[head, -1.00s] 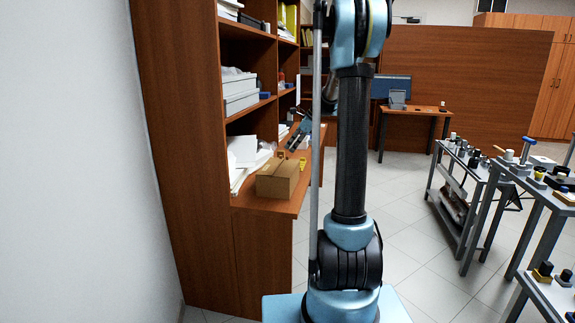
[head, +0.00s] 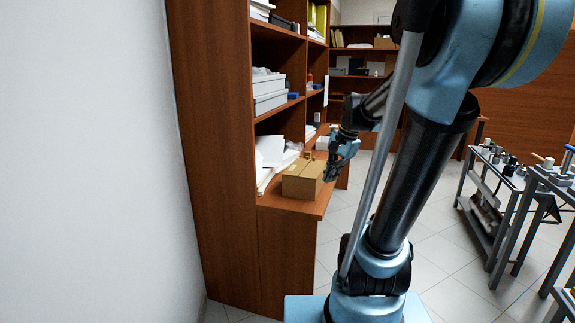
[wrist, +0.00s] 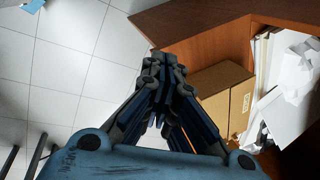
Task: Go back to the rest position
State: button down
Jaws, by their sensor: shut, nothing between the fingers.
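My gripper (head: 333,172) is at the end of my arm, close to the right side of a cardboard box (head: 301,182) in the head view. In the wrist view my gripper (wrist: 163,110) points away from the camera with its fingers together and nothing between them. The box also shows in the wrist view (wrist: 225,90), just right of the fingers. I cannot tell whether the fingers touch it.
A wooden shelf unit (head: 225,150) with boxes and papers stands left of my arm against a white wall. Its desk top (head: 312,208) bears the box. Metal carts (head: 505,190) with small parts stand at right. Tiled floor (head: 455,262) is clear between.

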jog(key=s+d+f+n+h, duration=0.1)
jog(key=s+d+f+n, duration=0.1)
jog(key=s+f+n, duration=0.3)
jog(key=s+d+f+n+h, duration=0.2)
jog(key=s+f+n, duration=0.3)
jog(key=s, duration=0.8)
jog(key=shift+f, duration=0.85)
jog(key=shift+d, duration=0.1)
jog(key=shift+w+f, duration=0.2)
jog(key=shift+w, duration=0.2)
